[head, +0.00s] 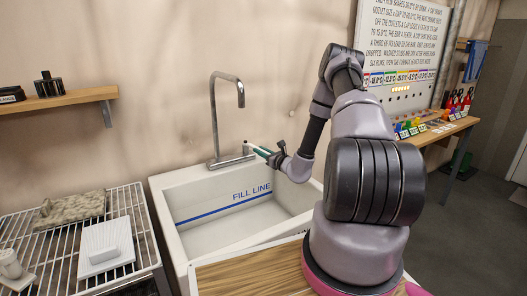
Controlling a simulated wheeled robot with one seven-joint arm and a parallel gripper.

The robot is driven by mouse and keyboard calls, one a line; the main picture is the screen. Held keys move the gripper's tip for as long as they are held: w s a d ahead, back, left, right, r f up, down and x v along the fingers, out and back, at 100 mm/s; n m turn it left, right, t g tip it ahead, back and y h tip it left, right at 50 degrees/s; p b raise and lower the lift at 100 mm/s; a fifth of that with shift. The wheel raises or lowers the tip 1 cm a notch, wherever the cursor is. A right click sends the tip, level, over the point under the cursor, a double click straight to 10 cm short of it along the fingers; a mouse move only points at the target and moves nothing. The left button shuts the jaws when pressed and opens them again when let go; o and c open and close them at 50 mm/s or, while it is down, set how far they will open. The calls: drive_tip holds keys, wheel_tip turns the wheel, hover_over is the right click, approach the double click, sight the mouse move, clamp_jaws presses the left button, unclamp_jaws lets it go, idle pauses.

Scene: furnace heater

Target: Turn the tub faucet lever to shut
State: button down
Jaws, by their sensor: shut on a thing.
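The tub faucet (215,120) is a tall steel gooseneck on the back rim of the white tub (165,205). Its small lever (247,146) stands at the right end of the faucet's base. My gripper (255,149) reaches in from the right and is shut on the lever. The fingers and my wrist partly cover the lever, so its exact angle is hard to tell. The spout hangs over the tub, and I see no water stream from it.
A blue fill line (230,203) marks the tub's inner wall. A wooden board (240,275) lies at the tub's front. A wire rack (70,240) with a cloth and a white block stands at left. A wooden shelf (60,102) is on the left wall. A bench (430,135) stands at right.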

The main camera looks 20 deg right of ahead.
drive_tip(key=shift+s+a+m+t+h, duration=0.1)
drive_tip(key=shift+a+m+t+h, duration=0.1)
drive_tip(key=shift+a+m+h, duration=0.35)
drive_tip(key=shift+s+a+m+t+h, duration=0.1)
drive_tip(key=shift+a+m+t+h, duration=0.2)
drive_tip(key=shift+h, duration=0.45)
drive_tip(key=c, duration=0.7)
unclamp_jaws()
drive_tip(key=s, duration=0.3)
drive_tip(key=s+d, duration=0.1)
drive_tip(key=s, duration=0.6)
drive_tip(key=shift+s+d, duration=0.3)
drive_tip(key=shift+d, duration=0.1)
